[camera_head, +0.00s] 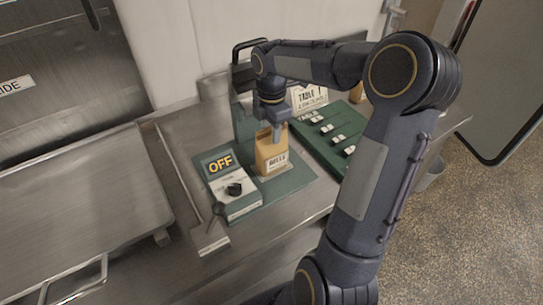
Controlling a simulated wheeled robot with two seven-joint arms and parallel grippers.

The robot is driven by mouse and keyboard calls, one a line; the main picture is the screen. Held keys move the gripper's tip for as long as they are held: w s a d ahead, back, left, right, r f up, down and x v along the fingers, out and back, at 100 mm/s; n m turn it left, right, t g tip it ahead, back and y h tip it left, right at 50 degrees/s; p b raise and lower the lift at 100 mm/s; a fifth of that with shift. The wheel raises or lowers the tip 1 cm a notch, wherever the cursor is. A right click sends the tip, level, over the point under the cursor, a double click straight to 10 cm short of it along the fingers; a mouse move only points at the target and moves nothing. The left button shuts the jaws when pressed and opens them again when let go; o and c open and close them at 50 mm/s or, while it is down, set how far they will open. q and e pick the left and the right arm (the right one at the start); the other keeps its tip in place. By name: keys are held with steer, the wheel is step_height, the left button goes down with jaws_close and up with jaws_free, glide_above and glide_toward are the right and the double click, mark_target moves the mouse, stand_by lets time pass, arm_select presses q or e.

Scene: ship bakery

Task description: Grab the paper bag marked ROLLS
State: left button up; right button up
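The tan paper bag marked ROLLS (271,154) stands upright on a green mat on the steel counter. Its label faces the front. My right gripper (277,136) points down at the top of the bag, its fingers overlapping the bag's upper part in the camera_head view. I cannot tell whether the fingers are closed on the bag or only beside it. My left gripper is not in view.
A white box with a black knob and an OFF sign (220,164) stands left of the bag. The steel surface (75,205) at left is clear.

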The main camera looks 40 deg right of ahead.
steer(key=shift+f, duration=0.2)
stand_by(0.3)
steer(key=c, duration=0.6)
jaws_close()
steer(key=shift+s, duration=0.1)
